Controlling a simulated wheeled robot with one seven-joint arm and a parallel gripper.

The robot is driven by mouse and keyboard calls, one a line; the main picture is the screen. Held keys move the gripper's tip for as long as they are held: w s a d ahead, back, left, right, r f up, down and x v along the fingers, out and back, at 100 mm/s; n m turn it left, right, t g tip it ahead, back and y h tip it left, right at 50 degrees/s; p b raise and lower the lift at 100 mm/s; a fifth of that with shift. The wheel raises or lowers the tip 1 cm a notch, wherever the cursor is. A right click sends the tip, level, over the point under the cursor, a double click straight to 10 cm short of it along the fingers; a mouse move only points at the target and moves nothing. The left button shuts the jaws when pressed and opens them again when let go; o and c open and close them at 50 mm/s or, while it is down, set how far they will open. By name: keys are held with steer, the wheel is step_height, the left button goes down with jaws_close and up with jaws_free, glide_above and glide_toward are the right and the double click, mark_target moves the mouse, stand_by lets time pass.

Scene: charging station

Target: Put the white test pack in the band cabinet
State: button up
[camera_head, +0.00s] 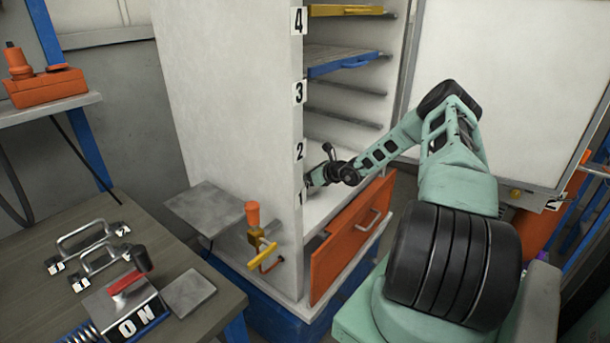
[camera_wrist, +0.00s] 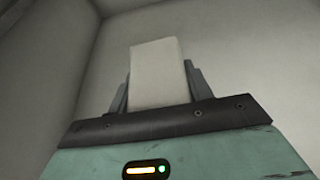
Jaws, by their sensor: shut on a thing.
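The white test pack (camera_wrist: 158,72) is a plain pale block between the two dark fingers of my gripper (camera_wrist: 158,88) in the wrist view. My gripper is shut on it, and pale walls meeting in a corner are beyond it. In the head view, my arm reaches into the low part of a tall white cabinet (camera_head: 225,105) with numbers 1 to 4 up its front edge. My gripper (camera_head: 314,180) is there near the 1 and 2 marks, partly hidden behind the cabinet's side wall. The pack does not show in the head view.
An orange front panel with a handle (camera_head: 351,238) stands out at the cabinet's lower opening. Higher up are a blue-edged shelf (camera_head: 345,62) and a yellow-edged one (camera_head: 345,10). A large white door (camera_head: 490,90) stands open at right. A bench (camera_head: 135,222) holding metal handles is at left.

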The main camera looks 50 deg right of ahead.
steer(key=shift+f, duration=0.15)
steer(key=shift+f, duration=0.15)
steer(key=o, duration=1.3)
steer(key=shift+o, duration=0.2)
steer(key=shift+s, duration=0.15)
steer(key=v, duration=1.1)
steer(key=shift+s+r+b, duration=0.25)
steer(key=shift+s+b, duration=0.1)
steer(key=shift+b, duration=0.05)
